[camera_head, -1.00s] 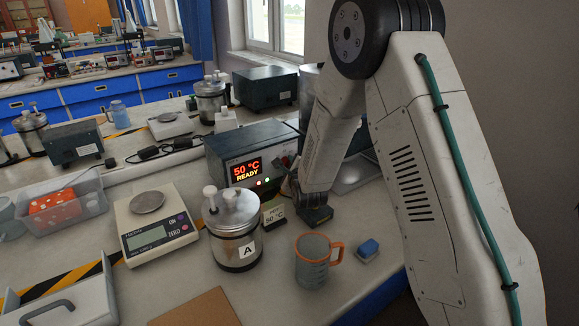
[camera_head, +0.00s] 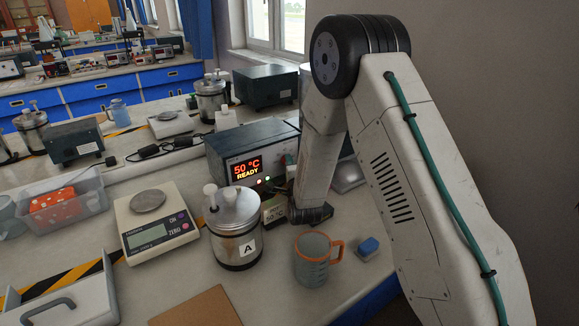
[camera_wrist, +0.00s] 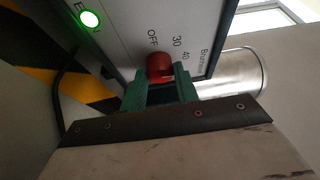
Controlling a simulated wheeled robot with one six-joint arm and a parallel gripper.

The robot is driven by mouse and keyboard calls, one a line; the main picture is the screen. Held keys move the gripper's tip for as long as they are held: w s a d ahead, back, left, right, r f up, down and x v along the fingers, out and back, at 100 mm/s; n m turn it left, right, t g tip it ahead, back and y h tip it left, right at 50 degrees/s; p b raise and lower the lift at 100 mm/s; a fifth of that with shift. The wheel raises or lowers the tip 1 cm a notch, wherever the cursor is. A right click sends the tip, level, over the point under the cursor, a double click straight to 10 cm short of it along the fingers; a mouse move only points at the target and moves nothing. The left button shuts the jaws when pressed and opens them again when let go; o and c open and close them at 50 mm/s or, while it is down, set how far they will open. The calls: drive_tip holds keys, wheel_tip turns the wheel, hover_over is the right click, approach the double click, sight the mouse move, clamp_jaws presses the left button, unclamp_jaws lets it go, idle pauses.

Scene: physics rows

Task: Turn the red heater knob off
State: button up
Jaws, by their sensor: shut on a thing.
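The heater (camera_head: 222,152) is a dark box with a light front panel; its display reads "50 °C READY". In the wrist view its red knob (camera_wrist: 159,68) sits on the panel beside the marks OFF, 30 and 40. My gripper (camera_wrist: 160,84) has its green fingers shut on the red knob, one on each side. The fingers hide the lower part of the knob, and I cannot tell exactly which mark it points to.
A balance (camera_head: 155,224) stands left.

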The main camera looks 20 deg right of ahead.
idle(0.5)
drive_tip(key=o, duration=1)
